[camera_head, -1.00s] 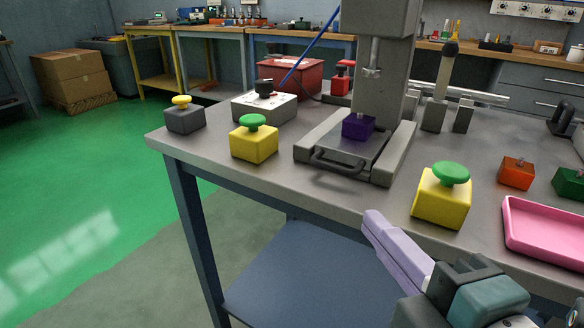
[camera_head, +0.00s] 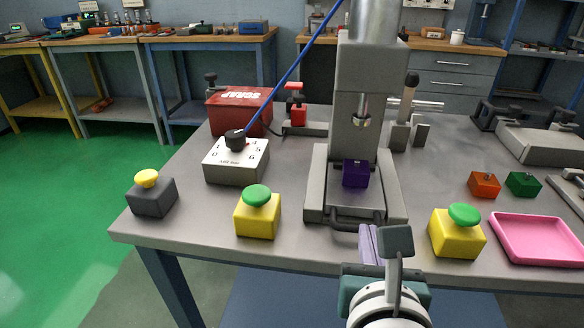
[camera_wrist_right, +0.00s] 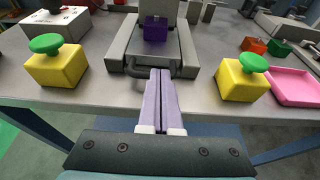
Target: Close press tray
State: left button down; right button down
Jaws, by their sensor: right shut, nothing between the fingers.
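The grey press (camera_head: 368,75) stands on the cart with its press tray (camera_head: 345,199) low at its base. The tray sticks out toward me, with a dark bar handle (camera_head: 345,219) at its front. A purple block (camera_head: 356,174) sits on the tray under the ram (camera_head: 361,112). My right gripper (camera_head: 369,232) is shut and empty, its lilac fingers pointing at the handle. In the right wrist view the fingertips (camera_wrist_right: 160,72) overlap the handle (camera_wrist_right: 137,69); I cannot tell whether they touch. My left gripper is out of view.
Yellow boxes with green buttons stand left (camera_head: 257,215) and right (camera_head: 457,236) of the tray. A pink tray (camera_head: 535,236) lies at the right. A grey box with a yellow button (camera_head: 152,197), a white dial box (camera_head: 236,165) and a red scrap bin (camera_head: 240,112) stand left.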

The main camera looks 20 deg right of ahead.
jog(key=b, duration=0.2)
send_near(363, 195)
jog(key=shift+w+d+f, duration=0.3)
jog(key=shift+w+f, duration=0.2)
jog(key=shift+w+d+f, duration=0.3)
jog(key=shift+w+f, duration=0.2)
jog(key=shift+f, duration=0.05)
jog(key=shift+w+d, duration=0.1)
jog(key=shift+w, duration=0.15)
jog(key=shift+w+d, duration=0.15)
jog(key=shift+w, duration=0.15)
jog(key=w+d, duration=0.2)
jog(key=w, duration=0.1)
jog(key=shift+s+f, duration=0.1)
